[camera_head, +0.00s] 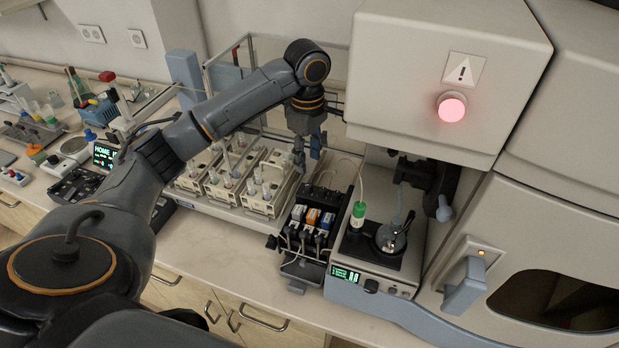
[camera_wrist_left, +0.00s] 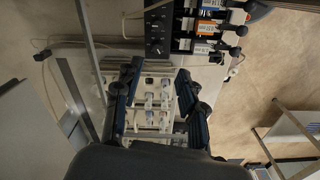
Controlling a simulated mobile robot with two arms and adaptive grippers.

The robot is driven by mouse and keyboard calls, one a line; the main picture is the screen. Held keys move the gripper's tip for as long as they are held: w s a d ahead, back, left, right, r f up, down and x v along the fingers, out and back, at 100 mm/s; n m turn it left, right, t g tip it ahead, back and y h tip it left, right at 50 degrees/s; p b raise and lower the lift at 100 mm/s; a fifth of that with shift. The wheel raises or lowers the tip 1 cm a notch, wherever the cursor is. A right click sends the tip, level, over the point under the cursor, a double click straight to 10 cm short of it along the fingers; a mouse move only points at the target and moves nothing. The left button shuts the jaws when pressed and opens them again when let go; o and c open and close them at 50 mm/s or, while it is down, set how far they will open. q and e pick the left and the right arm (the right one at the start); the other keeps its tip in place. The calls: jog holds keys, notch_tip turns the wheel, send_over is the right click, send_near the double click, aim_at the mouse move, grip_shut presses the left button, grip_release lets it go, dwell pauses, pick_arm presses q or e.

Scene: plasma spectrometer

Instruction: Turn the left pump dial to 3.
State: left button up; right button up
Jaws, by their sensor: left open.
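The pump (camera_head: 308,228) is a black block with coloured cassettes, standing on the bench left of a grey unit with a green display. In the left wrist view its black dial panel (camera_wrist_left: 158,36) shows at the top, with small dark knobs and white marks. The knobs are too small for me to read a setting. My left gripper (camera_head: 307,158) points down behind the pump, above the right end of the vial racks, apart from the dials. In the left wrist view its fingers (camera_wrist_left: 158,98) are spread with nothing held. My right gripper is not in view.
White vial racks (camera_head: 265,185) stand in a tray left of the pump. The instrument housing (camera_head: 440,75) with a red light overhangs at the right. A green-capped bottle (camera_head: 357,214) stands right of the pump. The bench front (camera_head: 210,240) is clear.

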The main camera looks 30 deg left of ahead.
aim_at(309, 185)
pick_arm(q)
notch_tip(309, 185, down, 4)
jog(key=shift+w+r+p, duration=0.1)
jog(key=shift+p, duration=0.35)
jog(key=f, duration=0.2)
jog(key=f+p, duration=0.1)
jog(key=f, duration=0.1)
jog(key=shift+w+f, duration=0.2)
jog(key=shift+f, duration=0.35)
jog(key=shift+c, duration=1.2)
grip_shut()
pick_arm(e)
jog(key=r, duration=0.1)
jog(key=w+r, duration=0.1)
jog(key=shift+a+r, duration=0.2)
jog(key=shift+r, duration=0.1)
